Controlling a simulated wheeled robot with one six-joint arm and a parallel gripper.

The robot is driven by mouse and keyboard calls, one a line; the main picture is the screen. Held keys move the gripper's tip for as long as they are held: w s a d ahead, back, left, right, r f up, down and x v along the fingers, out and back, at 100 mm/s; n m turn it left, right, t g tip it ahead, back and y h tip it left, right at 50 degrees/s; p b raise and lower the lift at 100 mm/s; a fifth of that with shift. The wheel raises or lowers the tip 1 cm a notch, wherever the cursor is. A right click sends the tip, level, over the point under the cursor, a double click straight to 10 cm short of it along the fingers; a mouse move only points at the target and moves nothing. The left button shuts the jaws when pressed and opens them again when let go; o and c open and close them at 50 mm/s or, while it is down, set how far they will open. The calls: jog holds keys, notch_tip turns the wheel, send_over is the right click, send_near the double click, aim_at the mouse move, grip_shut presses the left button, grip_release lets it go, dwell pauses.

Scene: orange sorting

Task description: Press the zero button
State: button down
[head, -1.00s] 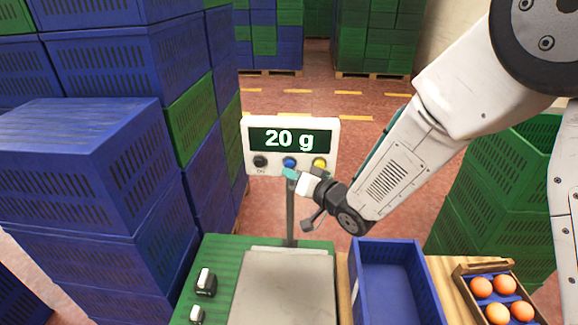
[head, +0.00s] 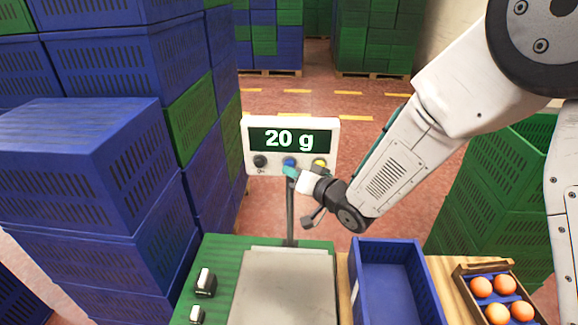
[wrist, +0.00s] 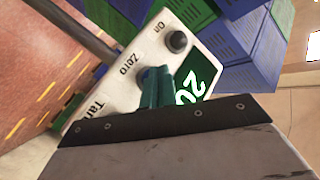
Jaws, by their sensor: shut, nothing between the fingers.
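The scale's display panel (head: 327,158) is a white box on a post, with a dark screen reading "20 g".
The scale's bare plate (head: 285,290) sits on a green base below the panel. An empty blue crate (head: 432,300) and a tray of oranges (head: 462,290) stand to the right. Stacked blue crates (head: 80,170) rise on the left.

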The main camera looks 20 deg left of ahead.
jog(key=shift+w+a, duration=0.15)
jog(key=shift+w, duration=0.4)
dwell(0.5)
jog(key=shift+s, duration=0.1)
jog(key=shift+s+d, duration=0.25)
jog(key=shift+s, duration=0.6)
jog(key=s, duration=0.2)
jog(key=s+d, duration=0.1)
jog(key=s, duration=0.2)
dwell(0.3)
dwell(0.6)
